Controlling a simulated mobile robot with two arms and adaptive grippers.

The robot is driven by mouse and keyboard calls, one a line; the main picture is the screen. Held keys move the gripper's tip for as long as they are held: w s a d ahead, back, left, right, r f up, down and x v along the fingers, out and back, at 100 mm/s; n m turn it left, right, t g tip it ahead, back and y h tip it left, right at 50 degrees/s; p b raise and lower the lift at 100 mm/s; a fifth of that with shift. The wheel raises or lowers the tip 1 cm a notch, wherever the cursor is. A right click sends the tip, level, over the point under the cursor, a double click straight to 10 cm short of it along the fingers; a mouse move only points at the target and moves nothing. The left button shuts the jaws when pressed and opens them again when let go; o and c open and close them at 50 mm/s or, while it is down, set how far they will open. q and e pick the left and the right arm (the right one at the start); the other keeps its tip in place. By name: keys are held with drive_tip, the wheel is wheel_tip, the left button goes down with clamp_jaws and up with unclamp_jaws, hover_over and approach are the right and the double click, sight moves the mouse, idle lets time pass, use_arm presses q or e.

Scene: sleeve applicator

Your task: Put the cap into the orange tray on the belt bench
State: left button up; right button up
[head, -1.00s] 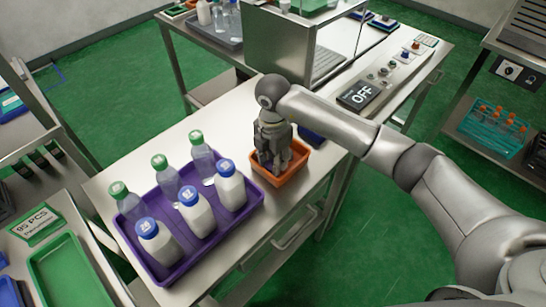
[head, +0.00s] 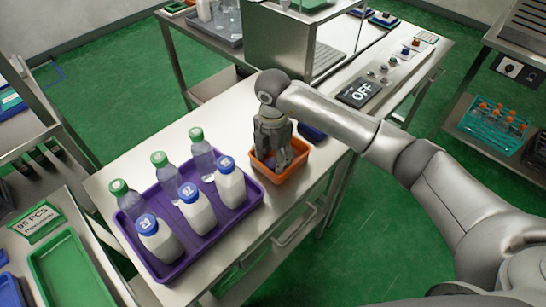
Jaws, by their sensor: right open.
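The orange tray (head: 293,174) sits on the metal belt bench, just right of the purple tray. My right gripper (head: 272,164) points down into the orange tray, with its fingertips low inside it. It is open. No loose cap can be made out; the gripper hides much of the tray's inside. My left gripper is not in the head view.
A purple tray (head: 160,277) holds several bottles with green and blue caps. A dark blue item (head: 312,131) lies behind the orange tray. A machine with an OFF display (head: 360,92) stands at the back right. The bench's left back is bare.

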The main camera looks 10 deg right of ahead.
sight(273, 161)
wheel_tip(273, 161, up, 12)
drive_tip(key=b, duration=0.2)
drive_tip(key=shift+f, duration=0.25)
